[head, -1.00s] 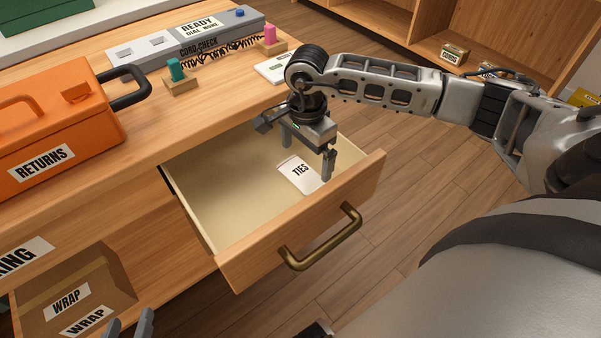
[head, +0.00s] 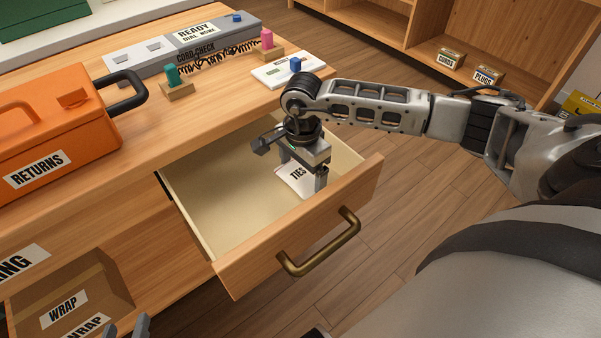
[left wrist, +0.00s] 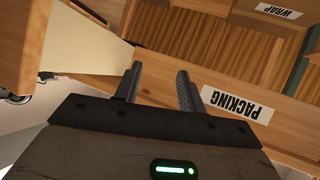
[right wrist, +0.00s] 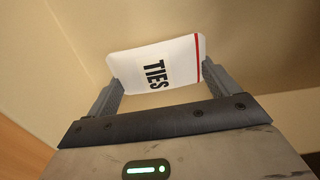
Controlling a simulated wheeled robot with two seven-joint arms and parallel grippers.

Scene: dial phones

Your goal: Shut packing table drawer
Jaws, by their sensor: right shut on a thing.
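The packing table drawer (head: 222,205) is pulled out, with a wooden front and a brass handle (head: 320,243). A white packet labelled TIES (head: 292,177) lies inside it. My right gripper (head: 302,182) reaches down into the drawer and is shut on this packet. In the right wrist view the packet (right wrist: 158,62) sits between the two fingers, with a red stripe at its right edge. My left gripper (head: 127,329) is at the bottom left, empty, its fingers apart. The left wrist view shows these fingers (left wrist: 158,85) facing the table's PACKING label (left wrist: 236,104).
On the tabletop are an orange RETURNS box (head: 50,125), a grey cord-check unit (head: 180,45), a teal plug (head: 172,78), a pink plug (head: 267,40) and a white card with a blue peg (head: 285,72). A WRAP carton (head: 75,285) stands below. Open floor lies right of the drawer.

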